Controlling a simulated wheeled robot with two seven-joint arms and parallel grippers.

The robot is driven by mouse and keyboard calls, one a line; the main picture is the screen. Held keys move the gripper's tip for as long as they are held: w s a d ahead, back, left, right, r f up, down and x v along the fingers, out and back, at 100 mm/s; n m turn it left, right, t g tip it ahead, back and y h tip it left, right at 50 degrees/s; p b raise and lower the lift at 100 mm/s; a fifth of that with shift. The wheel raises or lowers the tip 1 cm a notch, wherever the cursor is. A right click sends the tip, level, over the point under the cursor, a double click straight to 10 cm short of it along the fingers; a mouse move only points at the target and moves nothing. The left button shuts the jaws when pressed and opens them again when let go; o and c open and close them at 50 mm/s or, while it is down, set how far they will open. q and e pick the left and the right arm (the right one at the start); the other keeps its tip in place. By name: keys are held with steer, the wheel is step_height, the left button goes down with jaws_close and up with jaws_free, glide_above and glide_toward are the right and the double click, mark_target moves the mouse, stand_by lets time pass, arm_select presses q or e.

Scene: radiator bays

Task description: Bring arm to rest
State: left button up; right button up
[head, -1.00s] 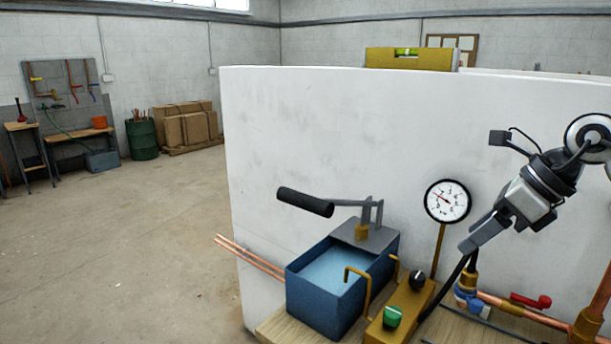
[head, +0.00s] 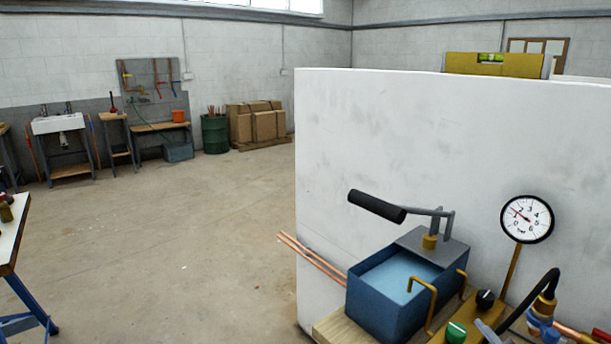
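The test pump is a blue open tank (head: 385,305) of water with a black-handled lever (head: 377,206), standing on a wooden board (head: 340,328) against a white wall panel (head: 410,140). A round pressure gauge (head: 527,219) rises on a brass stem at the right. A brass valve block with a green knob (head: 456,332) and a black knob (head: 485,299) sits beside the tank. My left gripper is not in view.
Copper pipes (head: 312,260) stick out left of the tank. A white-topped table (head: 12,232) stands at the left edge. A sink, benches, a green barrel (head: 215,134) and boxes line the far wall. The floor between is clear.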

steer(key=s+a+f+m+g+y, duration=0.1)
steer(key=s+a+f+m+g, duration=0.15)
steer(key=s+f+g, duration=0.6)
steer(key=s+a+f+m+g+y, duration=0.1)
steer(key=s+f+m+g, duration=0.3)
steer(key=s, duration=0.7)
arm_select(q)
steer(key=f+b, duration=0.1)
steer(key=b, duration=0.1)
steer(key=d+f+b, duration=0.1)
steer(key=b, duration=0.2)
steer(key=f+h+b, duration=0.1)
steer(key=b, duration=0.2)
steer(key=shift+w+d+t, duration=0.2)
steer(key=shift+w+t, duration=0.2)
arm_select(e)
steer(key=w+a+f+t+y, duration=0.1)
steer(key=w+a+f+t, duration=0.2)
steer(key=f, duration=0.3)
steer(key=w+a+f+n+t+y, duration=0.1)
steer(key=w+a+f+t+y, duration=0.1)
steer(key=f, duration=0.5)
steer(key=w+a+t, duration=0.1)
steer(key=a+t, duration=0.1)
steer(key=t, duration=0.1)
steer(key=shift+w, duration=0.15)
